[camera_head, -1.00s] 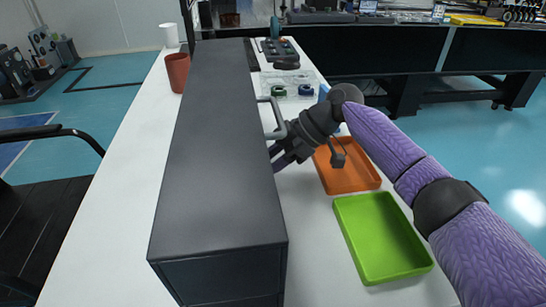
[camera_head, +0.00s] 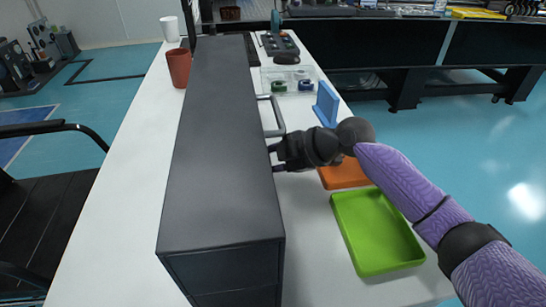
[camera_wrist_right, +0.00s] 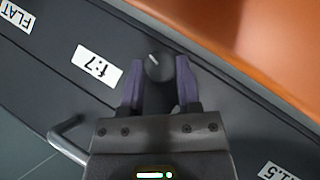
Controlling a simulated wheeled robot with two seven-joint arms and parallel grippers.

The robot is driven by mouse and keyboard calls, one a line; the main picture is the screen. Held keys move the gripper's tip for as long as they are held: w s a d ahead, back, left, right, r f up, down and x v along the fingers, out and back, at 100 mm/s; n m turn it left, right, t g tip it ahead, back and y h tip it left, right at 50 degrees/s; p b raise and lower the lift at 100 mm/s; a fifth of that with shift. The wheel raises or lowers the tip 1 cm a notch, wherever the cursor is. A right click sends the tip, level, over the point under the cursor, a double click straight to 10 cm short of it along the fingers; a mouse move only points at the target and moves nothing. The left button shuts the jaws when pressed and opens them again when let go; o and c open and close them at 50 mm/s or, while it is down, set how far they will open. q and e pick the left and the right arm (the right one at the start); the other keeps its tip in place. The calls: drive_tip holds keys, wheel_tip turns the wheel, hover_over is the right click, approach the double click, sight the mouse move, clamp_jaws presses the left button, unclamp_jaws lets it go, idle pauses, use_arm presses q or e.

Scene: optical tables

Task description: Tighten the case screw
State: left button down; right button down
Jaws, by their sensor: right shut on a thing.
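The long dark grey case (camera_head: 215,170) stands on the white table in the head view. In the right wrist view its side panel (camera_wrist_right: 105,90) carries white labels, one reading "FLAT". A round black screw knob (camera_wrist_right: 155,66) with a pale mark sits on this panel. My right gripper (camera_wrist_right: 159,76) is shut on the knob, with a purple finger on each side of it. In the head view the right gripper (camera_head: 274,159) is at the case's right side, and the knob is hidden there. My left gripper is not in view.
A metal handle (camera_head: 278,118) sticks out of the case's right side. An orange tray (camera_head: 345,174) and a green tray (camera_head: 377,232) lie right of the case. A blue stand (camera_head: 327,104) and a clear box (camera_head: 290,75) are behind. A red-brown cup (camera_head: 178,68) stands at left.

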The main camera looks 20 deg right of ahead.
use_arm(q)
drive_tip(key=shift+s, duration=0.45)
use_arm(e)
drive_tip(key=shift+c, duration=1.6)
unclamp_jaws()
drive_tip(key=shift+s+d+r, duration=0.15)
drive_tip(key=p+v, duration=0.3)
drive_tip(key=v, duration=0.6)
drive_tip(key=shift+p, duration=0.35)
drive_tip(key=shift+s+d+r, duration=0.1)
drive_tip(key=shift+s, duration=0.05)
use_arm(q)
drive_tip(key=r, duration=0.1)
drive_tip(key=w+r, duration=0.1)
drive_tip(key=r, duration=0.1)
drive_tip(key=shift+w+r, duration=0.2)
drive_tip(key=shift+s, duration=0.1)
